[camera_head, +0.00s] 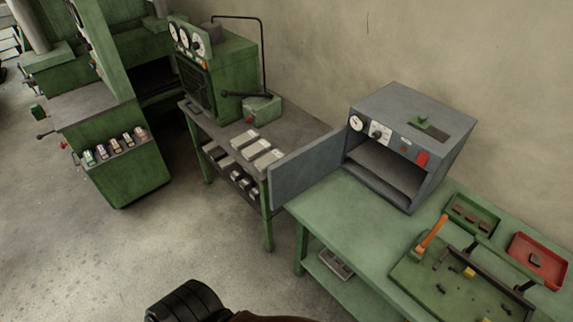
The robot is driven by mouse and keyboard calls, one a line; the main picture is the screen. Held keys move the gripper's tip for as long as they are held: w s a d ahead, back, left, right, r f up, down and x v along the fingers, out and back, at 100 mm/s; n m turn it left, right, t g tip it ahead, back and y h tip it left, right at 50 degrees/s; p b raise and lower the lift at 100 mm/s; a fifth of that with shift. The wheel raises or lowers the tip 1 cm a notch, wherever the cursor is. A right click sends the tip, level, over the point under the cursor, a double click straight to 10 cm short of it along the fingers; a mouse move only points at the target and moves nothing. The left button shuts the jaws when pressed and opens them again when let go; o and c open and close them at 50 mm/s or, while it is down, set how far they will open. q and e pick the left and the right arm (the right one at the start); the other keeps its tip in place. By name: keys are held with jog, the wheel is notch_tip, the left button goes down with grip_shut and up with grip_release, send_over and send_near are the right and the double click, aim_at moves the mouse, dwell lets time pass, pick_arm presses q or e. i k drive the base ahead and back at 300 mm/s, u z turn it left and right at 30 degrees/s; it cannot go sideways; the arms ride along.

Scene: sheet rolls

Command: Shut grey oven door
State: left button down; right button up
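The grey oven (440,150) stands on the green table at the right, against the wall. Its door (308,163) is a flat grey panel. The door stands wide open, swung out to the left from the left edge of the oven's front, and reaches past the table's left edge. The oven's opening is exposed, and the chamber inside looks empty. Dials and a red switch are on the panel above the opening.
The green table (345,215) also bears a green fixture with an orange handle (431,234), a green tray (472,212) and a red tray (540,262). A second bench (222,130) with pale blocks stands close behind the door. Open floor (190,245) lies at the front left.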

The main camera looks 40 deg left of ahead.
aim_at(289, 177)
jog(key=u, duration=2.7)
jog(key=i, duration=3.1)
jog(key=z, duration=3.9)
jog(key=i, duration=0.5)
jog(key=u, duration=0.1)
jog(key=k, duration=0.85)
jog(key=z, duration=0.1)
